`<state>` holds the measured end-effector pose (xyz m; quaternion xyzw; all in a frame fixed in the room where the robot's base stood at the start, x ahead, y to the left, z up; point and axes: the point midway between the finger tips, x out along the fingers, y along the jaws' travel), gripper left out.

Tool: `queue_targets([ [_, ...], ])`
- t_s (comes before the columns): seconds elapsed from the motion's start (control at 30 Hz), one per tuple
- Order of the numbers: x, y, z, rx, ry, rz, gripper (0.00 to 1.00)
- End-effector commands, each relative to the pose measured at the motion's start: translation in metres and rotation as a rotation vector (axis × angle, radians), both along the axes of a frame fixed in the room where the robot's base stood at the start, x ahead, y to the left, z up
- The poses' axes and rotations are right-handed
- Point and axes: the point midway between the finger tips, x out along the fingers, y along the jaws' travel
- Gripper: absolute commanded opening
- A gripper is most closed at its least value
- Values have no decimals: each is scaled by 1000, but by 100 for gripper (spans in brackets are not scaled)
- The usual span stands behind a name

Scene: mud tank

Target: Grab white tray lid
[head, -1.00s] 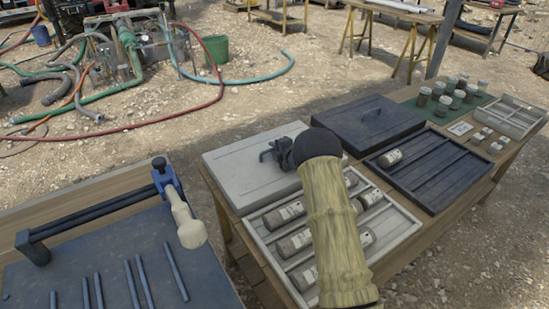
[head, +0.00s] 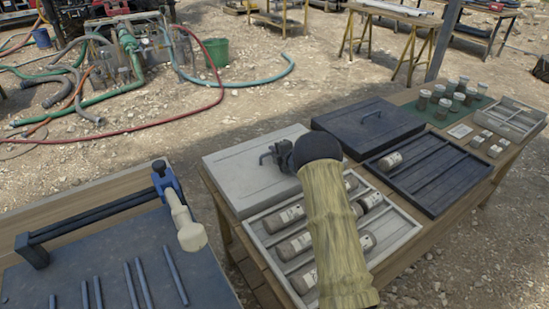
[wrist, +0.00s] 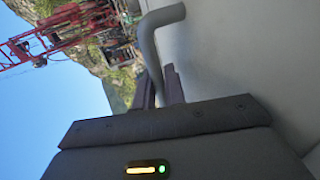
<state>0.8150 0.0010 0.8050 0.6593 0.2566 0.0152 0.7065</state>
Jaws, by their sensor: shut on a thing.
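The white tray lid (head: 228,172) is a pale flat panel at the back left of the right-hand table, behind the open white tray (head: 407,235). My gripper (head: 270,157) is over the lid's right part, shut on its handle. In the wrist view, the bent grey handle (wrist: 152,45) rises between my dark fingers (wrist: 162,88), with the pale lid surface (wrist: 235,50) filling the right side. My wrist and forearm hide the lid's front right part. I cannot tell whether the lid is clear of the table.
The white tray holds several labelled sample cylinders (head: 292,217). A dark lid (head: 345,128) and an open dark tray (head: 450,170) lie close on the right. Several jars (head: 458,98) stand on a green mat behind. A dark-topped bench (head: 120,265) with a clamp is on the left.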

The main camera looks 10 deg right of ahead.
Motion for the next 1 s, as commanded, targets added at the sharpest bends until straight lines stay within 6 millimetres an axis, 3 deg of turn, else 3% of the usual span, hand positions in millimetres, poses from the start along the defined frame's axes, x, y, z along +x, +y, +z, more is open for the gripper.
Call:
queue_targets([
  [0.17, 1, 0, 12, -1, -3, 1, 0],
  [0.6, 0, 0, 90, 1, -4, 0, 0],
  [0.73, 0, 0, 100, -1, -3, 1, 0],
  [1.0, 0, 0, 101, 0, -1, 0, 0],
])
